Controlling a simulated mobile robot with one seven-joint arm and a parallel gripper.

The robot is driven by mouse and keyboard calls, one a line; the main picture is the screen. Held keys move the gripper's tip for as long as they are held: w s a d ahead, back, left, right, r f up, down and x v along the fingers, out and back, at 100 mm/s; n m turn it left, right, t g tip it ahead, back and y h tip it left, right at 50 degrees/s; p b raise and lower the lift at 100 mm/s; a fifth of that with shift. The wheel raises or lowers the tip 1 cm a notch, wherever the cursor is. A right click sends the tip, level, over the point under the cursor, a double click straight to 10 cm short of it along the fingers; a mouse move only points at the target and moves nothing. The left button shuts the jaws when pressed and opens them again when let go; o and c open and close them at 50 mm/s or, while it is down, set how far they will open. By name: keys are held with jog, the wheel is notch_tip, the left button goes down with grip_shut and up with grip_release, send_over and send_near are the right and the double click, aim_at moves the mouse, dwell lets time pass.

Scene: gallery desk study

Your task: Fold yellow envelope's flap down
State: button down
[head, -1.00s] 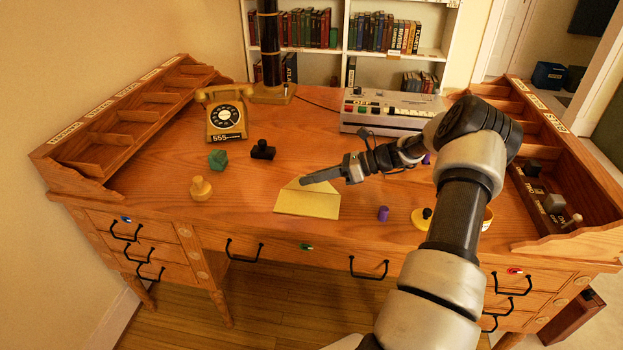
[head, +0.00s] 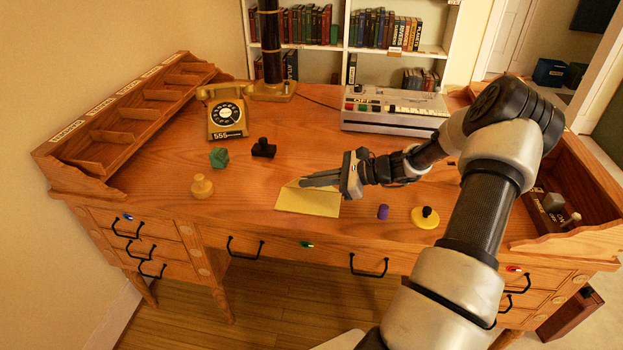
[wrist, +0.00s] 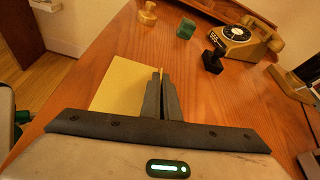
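The yellow envelope (head: 310,205) lies flat on the desk near its front edge. It also shows in the wrist view (wrist: 118,85), left of my fingers. My gripper (head: 302,183) is over the envelope's back edge, reaching in from the right. In the wrist view its two fingers (wrist: 160,75) are nearly together, with a thin yellow sliver at their tips, which looks like the flap (wrist: 161,70) seen edge-on. The fingers hide most of the flap, so its exact tilt is unclear.
A black stamp (head: 263,148), a green lump (head: 219,158) and a yellow knobbed piece (head: 202,187) stand to the left. A purple cylinder (head: 383,212) and a yellow disc with a black knob (head: 425,219) stand right. A telephone (head: 227,115) is behind.

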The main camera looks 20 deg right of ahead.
jog(key=shift+s+a+f+n+t+h+b, duration=0.15)
jog(key=shift+s+f+n+t+h+b, duration=0.1)
jog(key=shift+n+t+b, duration=0.25)
jog(key=shift+s+a+f+n+t+h+b, duration=0.1)
jog(key=shift+s+a+n+t+h+b, duration=0.15)
jog(key=shift+n+b, duration=0.45)
jog(key=shift+n+t+b, duration=0.25)
jog(key=shift+n+b, duration=0.15)
jog(key=shift+s+r, duration=0.1)
jog(key=c, duration=2)
grip_release()
jog(key=shift+r, duration=0.1)
